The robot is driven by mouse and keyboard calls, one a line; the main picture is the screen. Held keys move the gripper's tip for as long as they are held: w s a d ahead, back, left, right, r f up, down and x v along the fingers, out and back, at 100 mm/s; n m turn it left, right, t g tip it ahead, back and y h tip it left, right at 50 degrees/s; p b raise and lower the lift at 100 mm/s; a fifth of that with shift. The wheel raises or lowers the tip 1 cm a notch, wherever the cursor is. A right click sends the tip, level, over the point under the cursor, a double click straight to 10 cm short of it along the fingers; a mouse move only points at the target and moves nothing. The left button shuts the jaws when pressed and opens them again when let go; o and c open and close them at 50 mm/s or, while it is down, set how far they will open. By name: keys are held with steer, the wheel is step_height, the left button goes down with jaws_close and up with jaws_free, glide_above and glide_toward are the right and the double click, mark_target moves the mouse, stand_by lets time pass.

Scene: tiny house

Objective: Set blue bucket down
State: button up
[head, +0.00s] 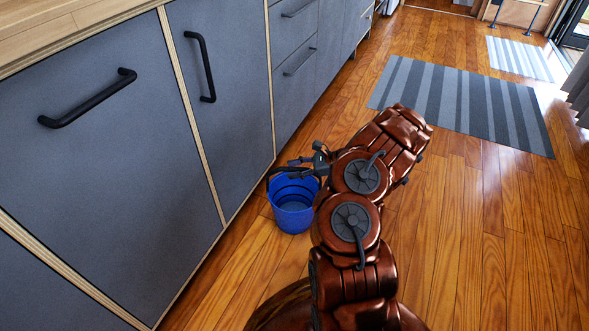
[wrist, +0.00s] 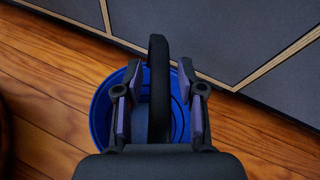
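The blue bucket (head: 292,212) is upright beside the grey cabinets, and it looks to be resting on the wood floor. In the wrist view the bucket (wrist: 101,115) lies below my gripper (wrist: 159,82). Its black handle (wrist: 158,65) stands up between my two fingers, with a visible gap on each side. My gripper is open around the handle, apart from it. In the head view my gripper (head: 300,170) is over the bucket's rim, and my arm hides part of the bucket's right side.
Grey cabinets (head: 120,150) with black handles run along the left, close to the bucket. Open wood floor (head: 470,250) lies to the right. A striped grey rug (head: 460,100) is farther off, with a lighter striped mat (head: 518,59) beyond it.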

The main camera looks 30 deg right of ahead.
steer(key=p+v, duration=0.4)
steer(key=v, duration=0.7)
steer(key=w+a+r+n+g+y, duration=0.1)
steer(key=w+a+r+n+g, duration=0.2)
steer(key=a+r, duration=0.45)
steer(key=w+a+r+n+g+y, duration=0.15)
steer(key=a+r+n, duration=0.35)
steer(key=a, duration=0.5)
steer(key=s+a+r+n+g+h, duration=0.1)
steer(key=s+a+r+n+g, duration=0.25)
steer(key=a, duration=0.35)
steer(key=s+a+r+n+g+h, duration=0.1)
steer(key=s+a+r+n+g, duration=0.2)
steer(key=a, duration=0.4)
steer(key=s+a+r+n+g+h, duration=0.1)
steer(key=s+a+r+n+h, duration=0.15)
steer(key=s, duration=0.45)
steer(key=s+a+r+n+g+h, duration=0.1)
steer(key=s+a+n+h, duration=0.2)
steer(key=s, duration=0.4)
steer(key=s+d+n+t+h, duration=0.1)
steer(key=s+d+n+h, duration=0.3)
steer(key=s, duration=1)
steer(key=shift+d+f+h, duration=0.25)
steer(key=shift+d+h, duration=0.25)
steer(key=shift+h, duration=0.1)
